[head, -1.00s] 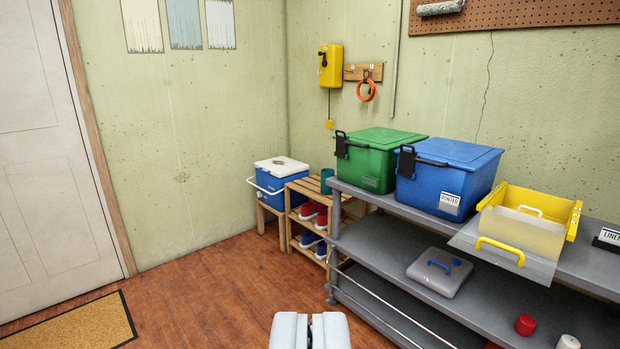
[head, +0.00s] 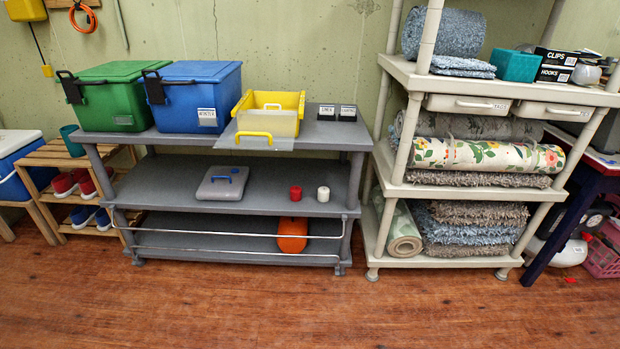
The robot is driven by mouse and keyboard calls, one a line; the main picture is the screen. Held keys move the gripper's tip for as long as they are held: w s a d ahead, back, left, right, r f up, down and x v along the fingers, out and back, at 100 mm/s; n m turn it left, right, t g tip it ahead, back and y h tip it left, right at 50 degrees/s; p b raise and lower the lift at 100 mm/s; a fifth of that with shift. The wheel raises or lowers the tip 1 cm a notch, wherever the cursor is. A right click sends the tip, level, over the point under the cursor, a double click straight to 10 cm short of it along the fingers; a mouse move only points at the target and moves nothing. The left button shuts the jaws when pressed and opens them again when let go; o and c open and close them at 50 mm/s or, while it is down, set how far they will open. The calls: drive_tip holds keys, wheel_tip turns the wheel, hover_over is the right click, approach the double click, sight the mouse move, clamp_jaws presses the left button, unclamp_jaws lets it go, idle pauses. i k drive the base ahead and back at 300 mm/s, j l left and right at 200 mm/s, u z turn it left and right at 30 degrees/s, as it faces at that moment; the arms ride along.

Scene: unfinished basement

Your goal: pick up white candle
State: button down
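A small white candle (head: 323,194) stands upright on the middle shelf of the grey shelving unit (head: 260,185), near that shelf's right end. A red candle-like cylinder (head: 295,193) of similar size stands just left of it, with a small gap between them. The shelf above is clear of the white candle's top. My gripper is not in view now.
An open yellow bin (head: 268,114) sits above. A rail crosses the bottom shelf, near an orange object (head: 292,235). A beige rack (head: 452,190) stands right. The wooden floor (head: 240,305) in front is clear.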

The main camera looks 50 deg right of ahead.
sight(324, 192)
drive_tip(key=j+z, duration=0.75)
drive_tip(key=z, duration=0.9)
drive_tip(key=l+u, duration=0.25)
drive_tip(key=l, duration=0.7)
drive_tip(key=l+u, duration=0.3)
drive_tip(key=l, duration=0.65)
drive_tip(key=l+u, duration=0.25)
drive_tip(key=l, duration=0.5)
drive_tip(key=l+u, duration=0.2)
drive_tip(key=l, duration=0.6)
drive_tip(key=l+u, duration=0.25)
drive_tip(key=l, duration=0.55)
drive_tip(key=l+u, duration=0.25)
drive_tip(key=l, duration=0.5)
drive_tip(key=i+j+z, duration=0.15)
drive_tip(key=j, duration=0.25)
drive_tip(key=i+j+z, duration=0.1)
drive_tip(key=j, duration=0.25)
drive_tip(key=i+j+z, duration=0.15)
drive_tip(key=j, duration=0.25)
drive_tip(key=i+j+z, duration=0.1)
drive_tip(key=j, duration=0.3)
drive_tip(key=j+z, duration=0.15)
drive_tip(key=j, duration=0.3)
drive_tip(key=i, duration=0.05)
